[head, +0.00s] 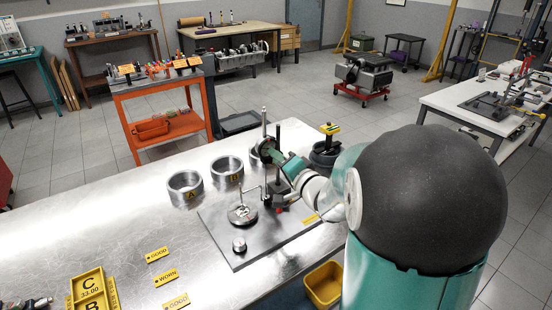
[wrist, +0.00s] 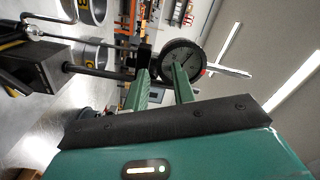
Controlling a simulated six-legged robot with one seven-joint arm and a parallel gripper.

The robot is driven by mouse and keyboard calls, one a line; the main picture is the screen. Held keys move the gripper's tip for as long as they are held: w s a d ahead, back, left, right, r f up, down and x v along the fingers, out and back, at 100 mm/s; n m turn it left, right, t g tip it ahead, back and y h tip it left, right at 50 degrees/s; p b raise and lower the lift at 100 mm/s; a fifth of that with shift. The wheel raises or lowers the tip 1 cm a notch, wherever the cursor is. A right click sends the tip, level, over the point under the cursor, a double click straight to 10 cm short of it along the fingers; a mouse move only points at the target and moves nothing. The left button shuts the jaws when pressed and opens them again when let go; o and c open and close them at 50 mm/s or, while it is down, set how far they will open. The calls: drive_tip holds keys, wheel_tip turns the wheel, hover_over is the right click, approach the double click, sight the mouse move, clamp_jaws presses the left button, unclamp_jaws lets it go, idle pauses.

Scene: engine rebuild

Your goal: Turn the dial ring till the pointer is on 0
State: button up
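The dial gauge (head: 267,149) sits on an upright post over the dark base plate (head: 243,256) on the metal bench. In the wrist view its round face (wrist: 186,60) shows with a dark ring around it; the pointer's reading is too small to tell. My gripper (head: 288,163) reaches in from the right, close to the dial. In the wrist view the green fingers (wrist: 160,66) stand apart with a gap between them. The right fingertip overlaps the dial's lower edge in the picture; I cannot tell whether it touches the ring.
Metal rings marked A (head: 185,190) and B (head: 227,170) stand left of the stand. A round part (head: 242,214) and small cylinder (head: 239,246) sit on the plate. GOOD, WORN and other labels (head: 165,277) lie on clear bench. A yellow bin (head: 323,284) is below the edge.

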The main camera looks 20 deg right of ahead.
drive_tip(key=shift+c, duration=0.3)
clamp_jaws()
drive_tip(key=shift+d+n, duration=0.1)
drive_tip(key=shift+n, duration=0.4)
drive_tip(key=shift+w+d+r+n, duration=0.15)
drive_tip(key=shift+r+n, duration=0.3)
drive_tip(key=shift+n, duration=1.5)
drive_tip(key=shift+s+d+r+n, duration=0.15)
drive_tip(key=shift+r+n, duration=0.25)
drive_tip(key=shift+n, duration=1.6)
drive_tip(key=shift+w+d+r+n, duration=0.1)
drive_tip(key=shift+d+r+n, duration=0.25)
drive_tip(key=shift+n, duration=1.6)
drive_tip(key=shift+a+r, duration=0.1)
drive_tip(key=shift+o, duration=0.3)
unclamp_jaws()
